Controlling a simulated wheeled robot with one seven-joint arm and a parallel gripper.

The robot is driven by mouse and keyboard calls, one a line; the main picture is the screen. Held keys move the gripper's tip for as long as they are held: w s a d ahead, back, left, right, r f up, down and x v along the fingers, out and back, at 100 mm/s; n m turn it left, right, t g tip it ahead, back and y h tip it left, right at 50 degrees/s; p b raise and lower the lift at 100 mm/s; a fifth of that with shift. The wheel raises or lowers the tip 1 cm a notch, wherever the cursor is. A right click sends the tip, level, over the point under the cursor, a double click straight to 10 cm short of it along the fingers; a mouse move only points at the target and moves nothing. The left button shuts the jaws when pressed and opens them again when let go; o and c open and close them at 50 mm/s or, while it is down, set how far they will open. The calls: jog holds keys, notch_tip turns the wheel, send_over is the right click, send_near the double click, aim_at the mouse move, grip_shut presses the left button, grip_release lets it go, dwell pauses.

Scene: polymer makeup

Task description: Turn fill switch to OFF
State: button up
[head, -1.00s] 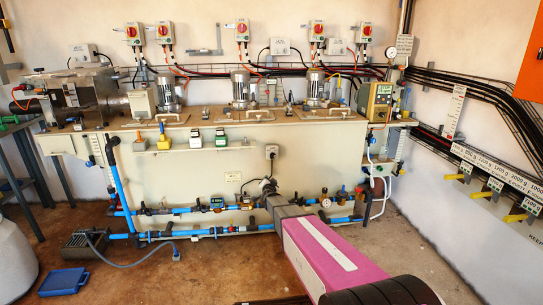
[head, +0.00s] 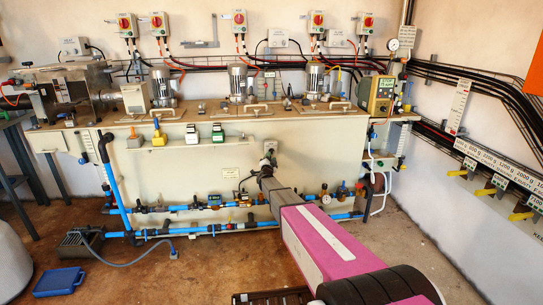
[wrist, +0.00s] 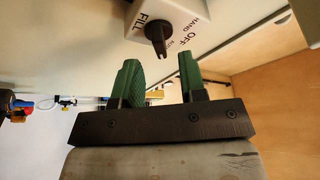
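The fill switch (wrist: 157,38) is a black rotary knob on a white box (wrist: 178,18) at the top of the wrist view. The box reads FILL on the left, with OFF and HAND on the right. I cannot tell which label the knob points at. My gripper (wrist: 158,62) is open, its two green fingers apart and empty. The fingertips are just below the knob in the wrist view, with no contact visible. In the head view the switch box (head: 270,145) is on the tank front, just above my gripper (head: 267,162), which partly overlaps it.
The pale tank (head: 200,170) has blue pipes (head: 200,231) and valves low on its front. Motors (head: 237,83) stand on top. A blue case (head: 60,281) lies on the floor at left.

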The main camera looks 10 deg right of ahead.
jog(key=shift+x, duration=1.9)
grip_shut()
jog(key=shift+n+y, duration=0.3)
jog(key=shift+n, duration=0.3)
jog(key=n+t+y, duration=0.1)
jog(key=n, duration=0.3)
jog(key=n+y, duration=0.2)
jog(key=n, duration=0.2)
jog(key=n+t+y, duration=0.1)
jog(key=n+y, duration=0.1)
jog(key=n, duration=0.2)
jog(key=shift+d+f+t, duration=0.1)
jog(key=shift+d+t, duration=0.1)
jog(key=shift+t, duration=0.1)
jog(key=shift+n+y, duration=0.4)
